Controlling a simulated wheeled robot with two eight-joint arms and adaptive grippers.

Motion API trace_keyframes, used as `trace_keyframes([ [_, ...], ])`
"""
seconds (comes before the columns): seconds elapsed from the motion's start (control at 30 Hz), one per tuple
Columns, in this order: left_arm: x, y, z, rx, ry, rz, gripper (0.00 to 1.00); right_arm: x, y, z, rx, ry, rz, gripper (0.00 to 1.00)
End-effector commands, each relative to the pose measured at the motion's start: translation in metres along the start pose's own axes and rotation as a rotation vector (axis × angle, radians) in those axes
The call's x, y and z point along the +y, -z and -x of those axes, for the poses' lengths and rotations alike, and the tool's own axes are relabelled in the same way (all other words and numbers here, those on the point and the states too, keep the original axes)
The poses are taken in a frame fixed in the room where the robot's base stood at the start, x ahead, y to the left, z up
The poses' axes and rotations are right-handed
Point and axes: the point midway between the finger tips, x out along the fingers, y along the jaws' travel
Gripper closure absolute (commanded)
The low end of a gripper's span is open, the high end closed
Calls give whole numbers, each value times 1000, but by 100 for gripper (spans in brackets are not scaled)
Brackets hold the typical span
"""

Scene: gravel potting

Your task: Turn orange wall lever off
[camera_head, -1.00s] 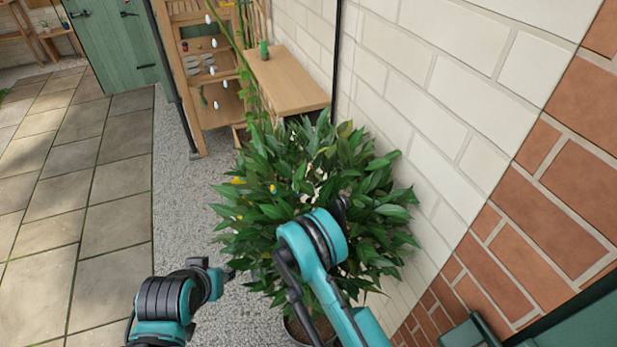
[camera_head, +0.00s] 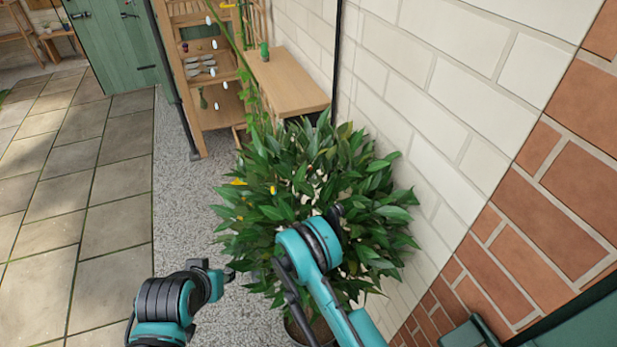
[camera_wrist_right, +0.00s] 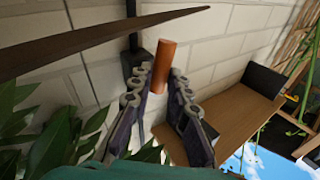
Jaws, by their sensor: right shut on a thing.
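The orange lever (camera_wrist_right: 167,65) shows in the right wrist view as a plain orange cylinder in front of the pale block wall. My right gripper (camera_wrist_right: 162,75) is shut on it, with one dark finger on each side. A black fitting (camera_wrist_right: 148,66) on the wall is just left of the lever, partly behind a finger. In the head view, the lever and my right gripper are hidden behind the plant and my right arm. My left gripper (camera_head: 229,275) is small and dark, low over the gravel; its fingers are too unclear to read.
A leafy potted plant (camera_head: 310,190) surrounds my right arm in the head view. A wooden shelf (camera_head: 290,85) stands behind it beside the white block wall (camera_head: 440,80). A dark brown bar (camera_wrist_right: 90,42) crosses the right wrist view. Paving (camera_head: 70,200) at left is clear.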

Motion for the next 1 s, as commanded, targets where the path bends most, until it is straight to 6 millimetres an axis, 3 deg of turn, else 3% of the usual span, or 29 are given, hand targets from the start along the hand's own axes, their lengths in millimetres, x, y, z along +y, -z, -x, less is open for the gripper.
trace_keyframes([
  [0.5,0,0,0,0,0,0,62,-6,-4,-4,186,0,-278,100],
  [1.0,0,0,0,0,0,0,62,-8,-4,-5,225,0,-338,100],
])
